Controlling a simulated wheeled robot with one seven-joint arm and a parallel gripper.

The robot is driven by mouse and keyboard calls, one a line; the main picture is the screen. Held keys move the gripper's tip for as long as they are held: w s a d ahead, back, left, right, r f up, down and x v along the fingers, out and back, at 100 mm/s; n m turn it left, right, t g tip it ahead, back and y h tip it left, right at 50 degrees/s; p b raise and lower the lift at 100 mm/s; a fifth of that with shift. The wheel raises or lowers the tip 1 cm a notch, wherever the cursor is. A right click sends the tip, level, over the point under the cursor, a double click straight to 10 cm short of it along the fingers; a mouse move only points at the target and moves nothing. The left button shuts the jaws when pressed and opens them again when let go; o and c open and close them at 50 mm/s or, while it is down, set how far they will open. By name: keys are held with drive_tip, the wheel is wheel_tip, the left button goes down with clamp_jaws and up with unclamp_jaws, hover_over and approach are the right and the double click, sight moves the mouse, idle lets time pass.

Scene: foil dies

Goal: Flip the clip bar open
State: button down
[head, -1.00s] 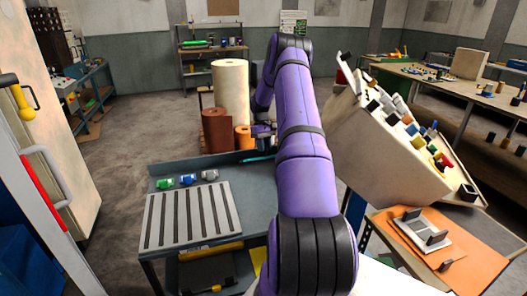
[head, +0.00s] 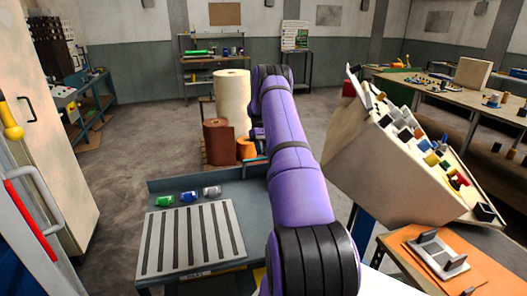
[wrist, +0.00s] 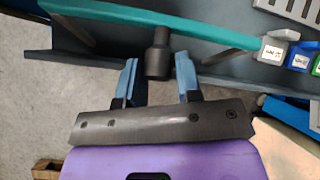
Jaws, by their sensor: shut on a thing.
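The clip bar is a teal bar (wrist: 215,33) that runs across the top of the wrist view, with a dark grey knob (wrist: 158,60) on it. My gripper (wrist: 158,72) has its two blue fingers on either side of this knob and is shut on it. In the head view a short piece of the teal bar (head: 256,160) shows at the back edge of the blue-grey table (head: 165,186). My purple arm hides the rest of the bar and my gripper there.
A slotted grey plate (head: 150,225) and green (head: 165,201), blue (head: 188,197) and grey (head: 211,191) pieces lie on the table. Rolls stand behind it, including a tall cream one (head: 232,100). A tilted beige box (head: 385,165) stands close right of my arm.

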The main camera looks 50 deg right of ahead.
drive_tip(key=shift+w+d+f, duration=0.2)
drive_tip(key=shift+d+f, duration=0.1)
drive_tip(key=shift+d, duration=0.2)
drive_tip(key=shift+s+d+f, duration=0.1)
drive_tip(key=c, duration=0.9)
unclamp_jaws()
drive_tip(key=shift+d, duration=0.1)
drive_tip(key=v, duration=1.1)
